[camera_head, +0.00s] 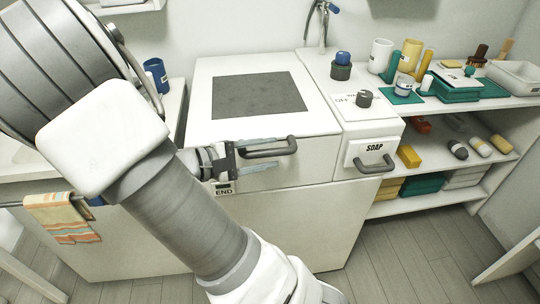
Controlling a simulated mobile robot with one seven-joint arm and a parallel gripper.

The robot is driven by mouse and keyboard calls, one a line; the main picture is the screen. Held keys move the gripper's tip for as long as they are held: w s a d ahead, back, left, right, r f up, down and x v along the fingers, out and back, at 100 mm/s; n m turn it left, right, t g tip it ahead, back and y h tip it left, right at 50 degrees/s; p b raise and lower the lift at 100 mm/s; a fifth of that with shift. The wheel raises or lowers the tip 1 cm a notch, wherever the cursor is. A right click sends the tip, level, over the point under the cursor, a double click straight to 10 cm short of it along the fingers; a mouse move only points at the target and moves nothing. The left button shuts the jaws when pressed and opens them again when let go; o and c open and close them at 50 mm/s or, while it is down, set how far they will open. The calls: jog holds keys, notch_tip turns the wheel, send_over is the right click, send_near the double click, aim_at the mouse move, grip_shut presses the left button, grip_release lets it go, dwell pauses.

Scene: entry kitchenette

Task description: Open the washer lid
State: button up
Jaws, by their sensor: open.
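The washer (300,208) is a white box unit in the middle. Its lid (205,90) is white with a dark grey panel and lies flat, closed. A grey bar handle (290,147) sits on the upper front face. My gripper (273,155) reaches in from the left, at the left part of this handle, and its fingers are open. One finger shows near the top of the handle and one below it. I cannot tell whether they touch the bar. My arm hides the washer's lower left front.
Right of the lid are a dial (364,98) and a SOAP drawer (360,155) with its own handle. Shelves (440,199) at the right hold bottles, soaps and folded towels. A striped towel (62,218) hangs at left. The floor at front right is clear.

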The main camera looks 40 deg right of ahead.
jog(key=shift+s+d+f, duration=0.1)
jog(key=shift+d, duration=0.45)
grip_shut()
dwell(1.1)
